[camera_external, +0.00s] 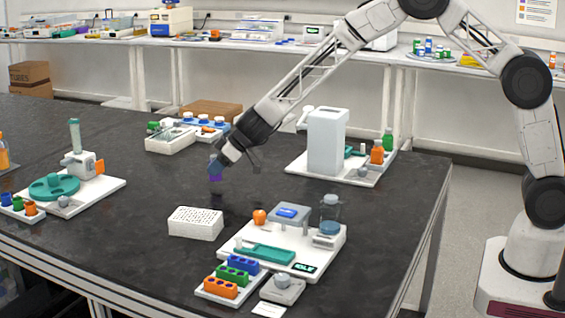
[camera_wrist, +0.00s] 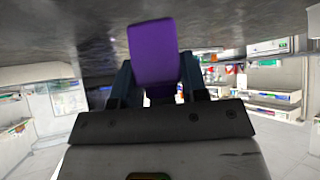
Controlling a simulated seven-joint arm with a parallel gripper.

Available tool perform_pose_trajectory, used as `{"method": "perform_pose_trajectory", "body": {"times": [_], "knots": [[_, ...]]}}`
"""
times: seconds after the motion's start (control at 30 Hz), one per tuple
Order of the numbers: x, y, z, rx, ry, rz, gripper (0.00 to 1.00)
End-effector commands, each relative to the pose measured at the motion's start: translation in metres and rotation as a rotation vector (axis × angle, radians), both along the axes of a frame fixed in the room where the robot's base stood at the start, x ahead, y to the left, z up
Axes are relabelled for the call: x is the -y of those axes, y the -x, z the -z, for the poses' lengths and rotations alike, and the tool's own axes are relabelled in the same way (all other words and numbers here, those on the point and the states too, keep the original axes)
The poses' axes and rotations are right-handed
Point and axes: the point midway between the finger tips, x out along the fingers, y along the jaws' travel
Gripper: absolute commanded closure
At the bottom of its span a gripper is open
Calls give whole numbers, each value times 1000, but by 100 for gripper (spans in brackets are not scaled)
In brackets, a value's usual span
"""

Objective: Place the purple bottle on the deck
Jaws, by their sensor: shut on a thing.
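The purple bottle (camera_external: 215,171) is held in my gripper (camera_external: 217,163), above the dark tabletop in the middle of the table. In the wrist view the bottle (camera_wrist: 155,52) shows as a purple block between the two dark fingers of my gripper (camera_wrist: 156,82), which are shut on it. A white deck (camera_external: 300,245) with a green tray, a clear jar and a small display stands to the right and nearer the camera. Another white deck (camera_external: 350,180) with a tall white block stands at the back right. I cannot tell which deck the task means.
A white perforated rack (camera_external: 195,223) stands on the table below and in front of my gripper. Colored tube racks (camera_external: 228,280) sit at the front. A white box (camera_external: 170,140) and a brown box (camera_external: 211,110) lie behind. Open tabletop lies left of the perforated rack.

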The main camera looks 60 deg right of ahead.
Motion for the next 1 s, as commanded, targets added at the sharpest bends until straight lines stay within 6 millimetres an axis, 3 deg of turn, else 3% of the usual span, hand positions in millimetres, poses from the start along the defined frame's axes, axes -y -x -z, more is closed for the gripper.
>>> {"method": "perform_pose_trajectory", "body": {"times": [0.2,0.4,0.67,1.0], "knots": [[62,-38,6,1,0,226,90],[101,-57,8,2,1,363,90],[129,-70,11,1,0,463,90],[141,-75,11,0,0,506,90]]}}
